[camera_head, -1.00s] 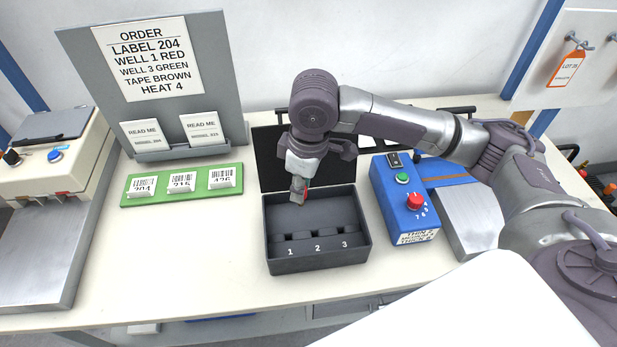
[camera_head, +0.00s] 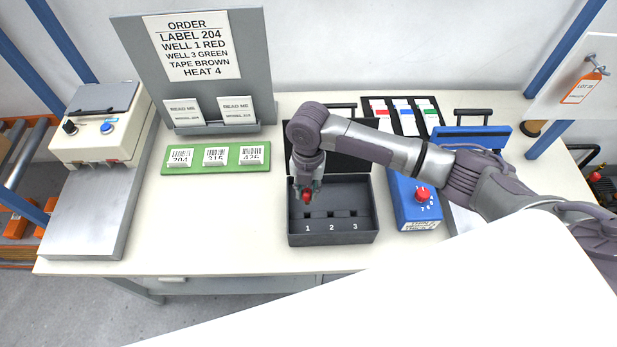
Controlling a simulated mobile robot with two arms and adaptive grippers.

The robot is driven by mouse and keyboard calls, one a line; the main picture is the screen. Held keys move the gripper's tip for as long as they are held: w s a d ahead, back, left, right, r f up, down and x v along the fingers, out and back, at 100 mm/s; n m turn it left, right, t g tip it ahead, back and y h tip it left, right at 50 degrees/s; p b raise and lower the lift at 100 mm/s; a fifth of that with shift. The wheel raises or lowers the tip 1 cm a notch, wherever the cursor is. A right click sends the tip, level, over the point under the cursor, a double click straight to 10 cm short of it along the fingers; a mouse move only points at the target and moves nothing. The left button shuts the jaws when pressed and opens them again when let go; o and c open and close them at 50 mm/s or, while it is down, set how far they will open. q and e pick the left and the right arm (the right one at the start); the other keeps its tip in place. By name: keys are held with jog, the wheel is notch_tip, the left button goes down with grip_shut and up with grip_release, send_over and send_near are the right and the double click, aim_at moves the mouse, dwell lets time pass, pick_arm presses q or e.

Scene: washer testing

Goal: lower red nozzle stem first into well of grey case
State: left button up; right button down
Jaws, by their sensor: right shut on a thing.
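The grey case (camera_head: 334,239) stands open on the table, with its dark lid raised at the back. Its inside has a row of wells numbered 1, 2 and 3. My right gripper (camera_head: 307,193) points down inside the outline of the case, above and slightly behind well 1 (camera_head: 307,215). It is shut on the red nozzle (camera_head: 307,196), whose red part shows between the fingertips. The nozzle's stem is too small to make out, and I cannot tell its exact height over the well. My left gripper is not in view.
An order board (camera_head: 190,75) reads well 1 red, well 3 green. A green label tray (camera_head: 216,168) lies left of the case. A blue heat box (camera_head: 408,195) with a red knob stands close to the right. A black rack (camera_head: 405,112) holds coloured pieces behind. Table front-left is clear.

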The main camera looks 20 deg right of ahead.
aim_at(307, 203)
jog(key=shift+f+b, duration=2.8)
jog(key=shift+f, duration=0.55)
jog(key=shift+f+b, duration=0.3)
jog(key=shift+f, duration=1.25)
dwell(0.4)
jog(key=c, duration=0.9)
grip_release()
jog(key=shift+o, duration=0.2)
